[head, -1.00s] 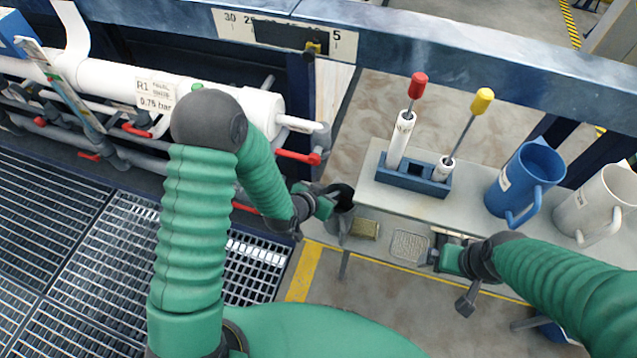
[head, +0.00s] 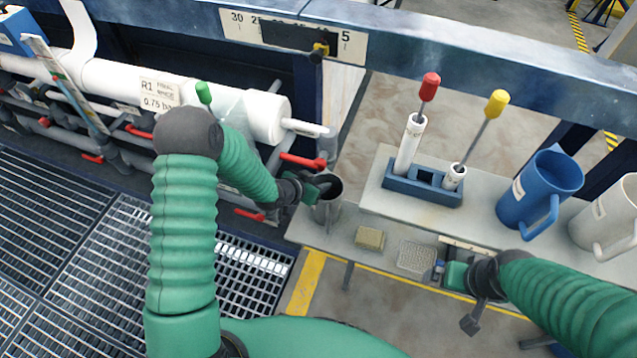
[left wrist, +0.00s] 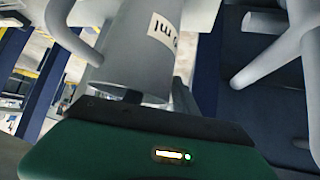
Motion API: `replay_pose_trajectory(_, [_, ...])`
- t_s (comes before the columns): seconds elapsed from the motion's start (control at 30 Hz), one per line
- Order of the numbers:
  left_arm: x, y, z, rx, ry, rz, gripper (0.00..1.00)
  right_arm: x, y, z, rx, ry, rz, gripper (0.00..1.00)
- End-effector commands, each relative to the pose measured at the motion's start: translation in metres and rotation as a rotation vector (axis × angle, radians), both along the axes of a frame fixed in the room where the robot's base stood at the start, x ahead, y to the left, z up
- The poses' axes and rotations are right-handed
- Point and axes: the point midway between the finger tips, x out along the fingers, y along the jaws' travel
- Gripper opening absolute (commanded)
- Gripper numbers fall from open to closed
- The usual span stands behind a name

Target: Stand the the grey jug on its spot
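The grey jug (head: 328,210) is in the head view at the left end of the pale bench, near the lower shelf. My left gripper (head: 318,189) is shut on it near its upper part. In the left wrist view the jug (left wrist: 150,55) fills the space just past my gripper (left wrist: 152,98), with a white label ending in "ml". The fingertips are largely hidden by the gripper body. I cannot tell whether the jug's base touches the shelf. No marked spot for it can be made out. My right gripper (head: 442,270) is low by the bench front; its fingers are unclear.
The bench (head: 385,205) holds a blue rack (head: 420,190) with red- and yellow-topped tools, a blue jug (head: 535,195) and a white jug (head: 600,215). A sponge (head: 370,239) and a pale mesh pad (head: 414,256) lie on the lower shelf.

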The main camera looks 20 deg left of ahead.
Motion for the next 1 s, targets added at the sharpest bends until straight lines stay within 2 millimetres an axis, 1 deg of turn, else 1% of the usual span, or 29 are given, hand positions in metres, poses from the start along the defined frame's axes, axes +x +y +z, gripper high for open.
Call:
replay_pose_trajectory(0.3, [0.0,0.0,0.001,0.0,-0.001,0.0,0.4,0.0,0.0,0.001,0.0,0.0,0.0,1.0])
replay_pose_trajectory(0.4, [-0.005,0.002,0.008,0.0,-0.002,0.001,0.4,0.0,0.0,0.005,0.0,0.0,0.0,1.0])
replay_pose_trajectory(0.47, [-0.012,0.005,0.016,0.0,0.0,0.001,0.4,0.0,0.0,0.009,0.0,0.0,0.0,1.0])
replay_pose_trajectory(0.7, [-0.055,0.022,0.058,0.0,-0.001,0.002,0.4,0.0,0.0,0.031,0.0,0.0,0.0,1.0])
replay_pose_trajectory(0.8, [-0.07,0.028,0.071,0.0,-0.002,0.002,0.4,0.0,0.0,0.037,0.0,0.0,0.0,1.0])
replay_pose_trajectory(1.0, [-0.086,0.034,0.084,0.026,0.023,0.007,0.4,0.0,0.0,0.041,0.0,0.0,0.0,1.0])
